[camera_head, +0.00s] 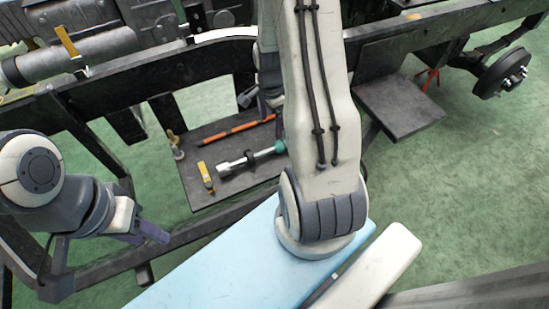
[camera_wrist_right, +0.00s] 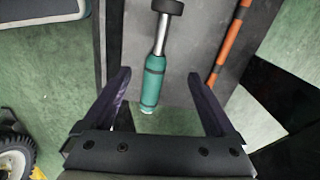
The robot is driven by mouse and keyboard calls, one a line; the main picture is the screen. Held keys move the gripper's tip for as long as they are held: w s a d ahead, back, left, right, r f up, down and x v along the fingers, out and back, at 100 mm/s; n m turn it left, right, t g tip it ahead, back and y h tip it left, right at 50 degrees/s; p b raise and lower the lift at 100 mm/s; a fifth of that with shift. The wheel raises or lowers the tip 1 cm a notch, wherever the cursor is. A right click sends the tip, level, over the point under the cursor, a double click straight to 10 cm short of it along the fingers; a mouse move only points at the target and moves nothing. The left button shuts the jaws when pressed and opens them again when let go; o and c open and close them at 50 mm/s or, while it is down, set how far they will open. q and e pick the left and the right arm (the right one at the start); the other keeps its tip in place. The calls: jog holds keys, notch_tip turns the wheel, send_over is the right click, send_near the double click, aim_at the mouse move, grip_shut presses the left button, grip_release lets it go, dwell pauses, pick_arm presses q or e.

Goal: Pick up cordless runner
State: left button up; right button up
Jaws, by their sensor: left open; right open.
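The cordless runner, a tool with a silver shaft and teal-green handle (camera_head: 250,158), lies on a grey shelf plate (camera_head: 205,180) inside the chassis frame. In the right wrist view its green handle (camera_wrist_right: 153,82) points toward my right gripper (camera_wrist_right: 158,77). That gripper is open and empty, with a dark finger on each side of the handle; I cannot tell its height above it. In the head view my right arm hides most of this gripper and part of the handle end. My left gripper (camera_head: 150,233) is open and empty at the lower left, away from the tool.
An orange-and-black rod (camera_head: 228,131) lies beside the tool, also on the plate. Small yellow-topped items (camera_head: 206,176) stand near it. Black frame rails (camera_head: 90,140) surround the plate. A light-blue surface (camera_head: 225,265) is in front. A wheel hub (camera_head: 502,73) is at the right.

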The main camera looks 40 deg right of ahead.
jog(key=f, duration=0.1)
jog(key=d+f, duration=0.1)
jog(key=f+m, duration=0.1)
jog(key=shift+s+d+b, duration=0.3)
jog(key=shift+d, duration=0.05)
jog(key=b, duration=0.2)
send_over(275, 146)
jog(key=f, duration=0.4)
jog(key=shift+s+d+f, duration=0.15)
jog(key=shift+d+f, duration=0.05)
jog(key=shift+f, duration=0.05)
jog(key=f+b, duration=0.2)
jog(key=f, duration=0.3)
jog(key=shift+a+f, duration=0.15)
jog(key=shift+a, duration=0.05)
pick_arm(q)
notch_tip(275, 146, down, 6)
jog(key=shift+r, duration=0.15)
pick_arm(e)
grip_shut()
